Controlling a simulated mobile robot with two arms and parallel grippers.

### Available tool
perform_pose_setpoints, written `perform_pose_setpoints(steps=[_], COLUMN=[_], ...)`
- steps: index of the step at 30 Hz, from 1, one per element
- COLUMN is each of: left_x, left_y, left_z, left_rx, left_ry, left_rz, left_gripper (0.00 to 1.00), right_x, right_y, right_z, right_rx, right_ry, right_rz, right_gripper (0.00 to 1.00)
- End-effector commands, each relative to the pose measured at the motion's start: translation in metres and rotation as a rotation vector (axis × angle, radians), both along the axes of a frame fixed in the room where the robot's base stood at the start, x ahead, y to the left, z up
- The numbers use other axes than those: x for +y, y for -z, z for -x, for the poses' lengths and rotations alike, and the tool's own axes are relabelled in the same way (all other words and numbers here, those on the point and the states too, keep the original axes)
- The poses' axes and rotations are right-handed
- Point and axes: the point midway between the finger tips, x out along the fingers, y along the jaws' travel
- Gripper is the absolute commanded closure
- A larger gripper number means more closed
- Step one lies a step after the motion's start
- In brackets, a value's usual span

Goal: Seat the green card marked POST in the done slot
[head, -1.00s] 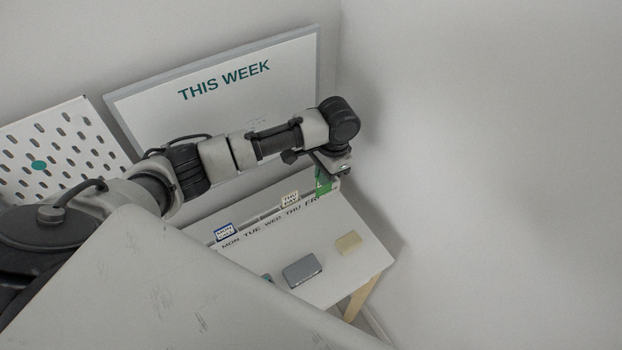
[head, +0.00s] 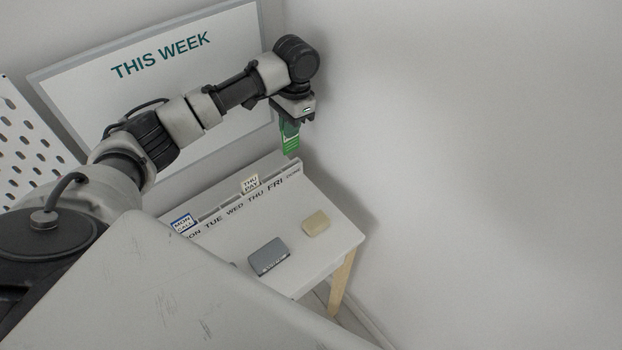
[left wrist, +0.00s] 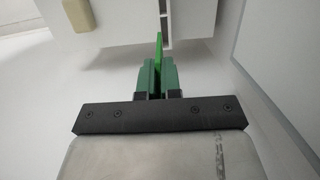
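The green card (head: 290,139) hangs from my left gripper (head: 292,121), which is shut on its upper part. The card is upright and sits above the far right end of the slotted rail (head: 213,214), with a gap below it. The small label at that end, past FRI, looks like DONE (head: 293,170). In the left wrist view my left fingers (left wrist: 158,76) pinch the card (left wrist: 159,48), seen edge-on, close to the line of the rail's slot (left wrist: 163,14). The card's lettering is unreadable. My right gripper is out of view.
A MON card (head: 182,223) and a THU card (head: 250,184) stand in the rail. A grey block (head: 268,256) and a beige block (head: 316,223) lie on the desk (head: 335,242). The THIS WEEK board (head: 150,95) stands behind; a wall is close on the right.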

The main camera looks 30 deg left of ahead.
Motion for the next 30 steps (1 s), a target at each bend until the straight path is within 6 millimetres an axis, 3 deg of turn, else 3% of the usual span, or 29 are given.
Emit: perform_pose_setpoints(steps=[3,9,21,30], left_x=[0.009,0.008,0.008,0.008], left_y=[0.017,0.051,0.094,0.098], left_z=[0.001,0.001,0.001,0.001], left_rx=[0.003,0.001,0.0,-0.001], left_ry=[-0.007,-0.004,-0.005,-0.004], left_rz=[0.0,0.0,0.0,0.0], left_gripper=[1.0,1.0,1.0,1.0], right_x=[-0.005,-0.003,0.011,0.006], right_y=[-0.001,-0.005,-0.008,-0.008], right_z=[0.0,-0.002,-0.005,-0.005], right_rx=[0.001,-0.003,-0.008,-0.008], right_ry=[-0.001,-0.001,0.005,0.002], right_rz=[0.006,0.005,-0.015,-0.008], right_gripper=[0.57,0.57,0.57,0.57])
